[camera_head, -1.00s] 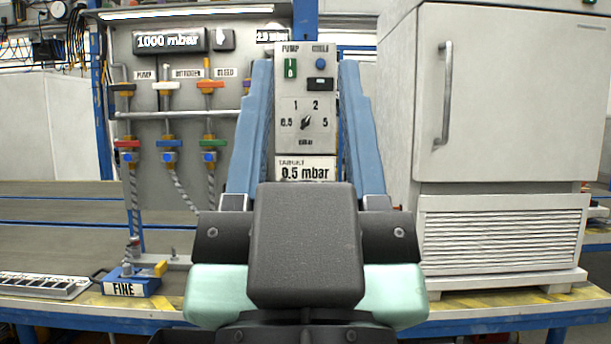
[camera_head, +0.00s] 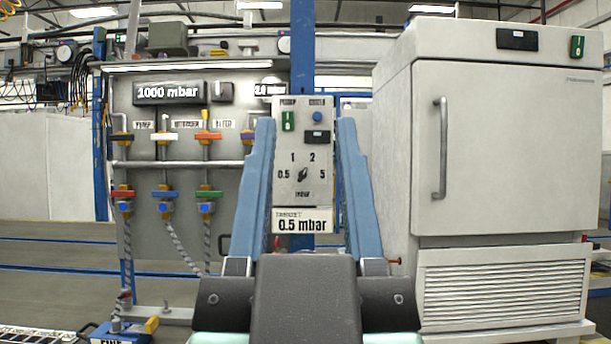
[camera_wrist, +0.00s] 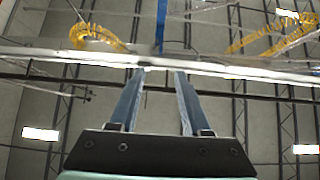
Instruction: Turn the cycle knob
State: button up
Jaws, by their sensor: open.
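The cycle knob (camera_head: 302,173) is a small dark pointer knob on a pale control panel (camera_head: 284,150). The marks 0.5, 1, 2 and 5 surround it, and its pointer leans up and to the right. A label below the panel (camera_head: 303,223) reads 0.5 mbar. My gripper (camera_head: 305,124) is open in the head view, with its two blue fingers on either side of the panel in the picture. Nothing is between the fingers. The wrist view shows the open fingers (camera_wrist: 157,75) against the ceiling; the knob is not seen there.
A valve board (camera_head: 232,250) with coloured handles and a 1000 mbar display (camera_head: 168,93) stands left of the panel. A white cabinet (camera_head: 520,150) with a vertical handle stands to the right. A small box with a yellow part (camera_head: 151,325) is low at left.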

aim_at(302, 174)
jog(key=i+z, duration=0.15)
jog(key=i, duration=0.3)
jog(key=i+j+z, duration=0.1)
jog(key=i, duration=0.4)
jog(key=i+j+z, duration=0.15)
jog(key=i, duration=0.3)
jog(key=i+j+z, duration=0.1)
jog(key=i, duration=0.35)
jog(key=j, duration=0.1)
